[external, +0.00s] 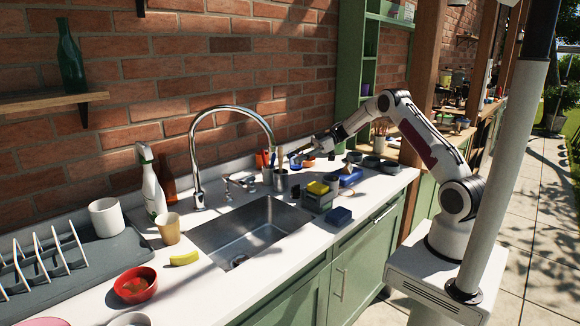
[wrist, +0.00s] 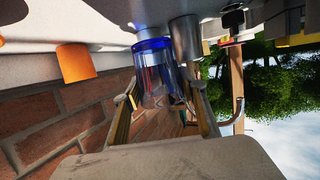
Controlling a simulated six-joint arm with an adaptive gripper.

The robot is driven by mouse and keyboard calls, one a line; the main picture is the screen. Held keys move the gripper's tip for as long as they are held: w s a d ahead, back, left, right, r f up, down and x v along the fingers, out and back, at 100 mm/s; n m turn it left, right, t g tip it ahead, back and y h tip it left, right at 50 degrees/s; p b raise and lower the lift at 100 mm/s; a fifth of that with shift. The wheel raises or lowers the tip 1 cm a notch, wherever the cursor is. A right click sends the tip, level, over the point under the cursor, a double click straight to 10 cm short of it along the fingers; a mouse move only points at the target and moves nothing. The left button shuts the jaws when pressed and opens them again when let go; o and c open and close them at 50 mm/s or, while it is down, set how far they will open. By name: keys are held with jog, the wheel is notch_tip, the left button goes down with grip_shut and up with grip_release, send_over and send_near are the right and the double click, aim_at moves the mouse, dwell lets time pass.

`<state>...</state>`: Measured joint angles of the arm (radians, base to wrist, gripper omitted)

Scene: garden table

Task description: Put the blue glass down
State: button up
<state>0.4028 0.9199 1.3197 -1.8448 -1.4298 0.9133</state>
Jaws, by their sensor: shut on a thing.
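The blue glass (wrist: 157,72) is clear with a deep blue band at the end near the white counter. It sits between the two fingers of my gripper (wrist: 163,92), which is shut on it. The wrist picture is upside down, with the counter (wrist: 110,22) at the top. I cannot tell whether the glass touches the counter.
A metal cup (wrist: 185,38) is close beside the glass, and an orange cup (wrist: 76,63) is farther off. A sponge caddy (external: 317,197), blue box (external: 350,177) and dark bowls (external: 372,161) crowd the counter. The faucet (external: 197,165) and sink (external: 248,235) are left.

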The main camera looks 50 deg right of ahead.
aim_at(296, 166)
jog(key=shift+f, duration=0.25)
jog(key=shift+f, duration=1.9)
jog(key=shift+f, duration=0.1)
jog(key=o, duration=1.2)
jog(key=shift+d, duration=0.1)
jog(key=v, duration=1.2)
